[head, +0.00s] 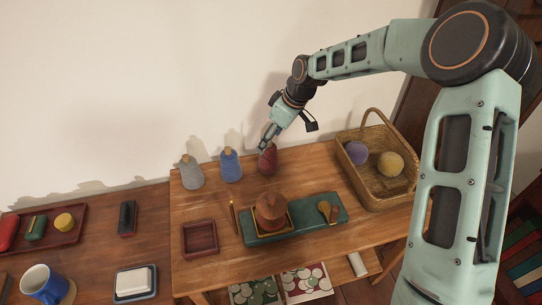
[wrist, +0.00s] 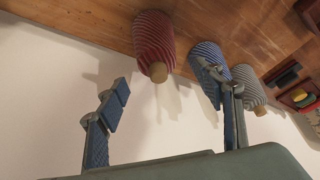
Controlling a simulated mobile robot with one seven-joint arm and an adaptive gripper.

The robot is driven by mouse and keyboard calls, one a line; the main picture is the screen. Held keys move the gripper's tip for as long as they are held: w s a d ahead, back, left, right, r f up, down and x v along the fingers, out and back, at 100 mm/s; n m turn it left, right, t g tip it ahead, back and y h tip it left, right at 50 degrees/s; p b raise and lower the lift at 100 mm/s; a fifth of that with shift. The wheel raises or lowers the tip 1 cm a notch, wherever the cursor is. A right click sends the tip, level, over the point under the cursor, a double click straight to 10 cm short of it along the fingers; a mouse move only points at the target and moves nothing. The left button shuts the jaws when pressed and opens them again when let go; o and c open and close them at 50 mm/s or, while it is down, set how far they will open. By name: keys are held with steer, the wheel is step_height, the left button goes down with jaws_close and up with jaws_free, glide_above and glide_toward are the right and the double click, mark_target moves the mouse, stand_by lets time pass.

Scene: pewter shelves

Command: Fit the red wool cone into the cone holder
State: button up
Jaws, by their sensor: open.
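The red wool cone (head: 268,162) stands on the wooden table near the wall, at the right end of a row of three cones. In the wrist view the red cone (wrist: 153,35) shows with its tan tip towards me, ahead of the gap between my fingers. My gripper (head: 266,143) is open and empty, just above the red cone in the head view; its fingers (wrist: 165,80) are spread in the wrist view. A round brown wooden piece (head: 272,205) sits on a yellow-edged square on a green tray (head: 315,222). I cannot tell for certain whether it is the cone holder.
A blue cone (head: 230,166) and a grey cone (head: 191,175) stand left of the red one. A wicker basket (head: 385,190) with balls stands at the right. A dark red square tray (head: 199,239) lies in front. Bare table shows between cones and green tray.

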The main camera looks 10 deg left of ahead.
steer(key=x, duration=0.3)
steer(key=b+x, duration=0.1)
steer(key=x, duration=0.5)
steer(key=shift+d+b, duration=0.35)
steer(key=shift+c, duration=0.3)
steer(key=c, duration=1.3)
steer(key=shift+c, duration=0.4)
steer(key=shift+r, duration=0.15)
